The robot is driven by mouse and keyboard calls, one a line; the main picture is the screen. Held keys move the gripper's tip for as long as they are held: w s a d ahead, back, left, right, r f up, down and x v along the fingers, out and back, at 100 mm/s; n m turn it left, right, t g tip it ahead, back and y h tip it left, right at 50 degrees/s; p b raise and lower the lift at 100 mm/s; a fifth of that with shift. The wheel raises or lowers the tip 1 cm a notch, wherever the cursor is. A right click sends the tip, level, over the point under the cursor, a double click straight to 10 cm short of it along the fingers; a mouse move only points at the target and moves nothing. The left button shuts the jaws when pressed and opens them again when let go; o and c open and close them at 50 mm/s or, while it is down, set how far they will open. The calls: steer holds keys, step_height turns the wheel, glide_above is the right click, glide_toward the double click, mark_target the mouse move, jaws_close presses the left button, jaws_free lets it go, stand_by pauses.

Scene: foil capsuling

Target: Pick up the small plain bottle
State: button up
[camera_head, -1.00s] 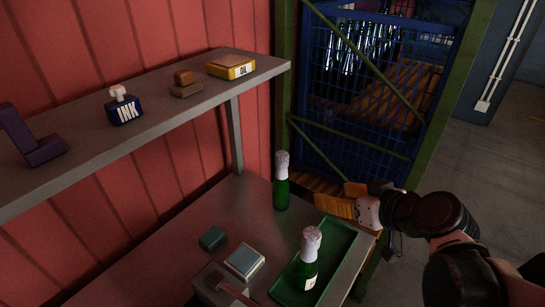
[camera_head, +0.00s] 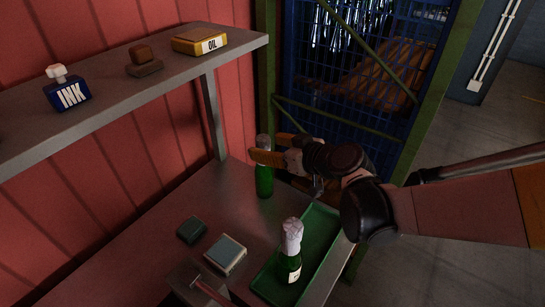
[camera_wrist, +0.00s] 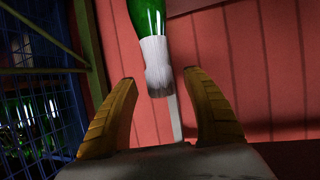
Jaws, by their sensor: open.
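The plain green bottle (camera_head: 264,182) stands upright at the back of the table, with a pale foil neck and no label visible. My gripper (camera_head: 267,147) is open at the height of its neck, with one finger crossing in front of the foil. In the wrist view the bottle (camera_wrist: 146,15) appears upside down, its foil neck in line with the gap between my two open fingers (camera_wrist: 160,80). I cannot tell how deep the neck sits between them, and no grip shows. A second green bottle (camera_head: 290,268), with a label, stands in the green tray.
The green tray (camera_head: 325,228) lies along the table's right edge. A dark green block (camera_head: 192,230) and a pale-topped box (camera_head: 226,253) lie left of it. A shelf (camera_head: 120,95) with an ink bottle (camera_head: 67,90) and an oil tin (camera_head: 200,41) overhangs the left side.

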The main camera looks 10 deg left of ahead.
steer(key=shift+x, duration=1.2)
steer(key=shift+d, duration=0.1)
jaws_close()
steer(key=shift+r, duration=0.15)
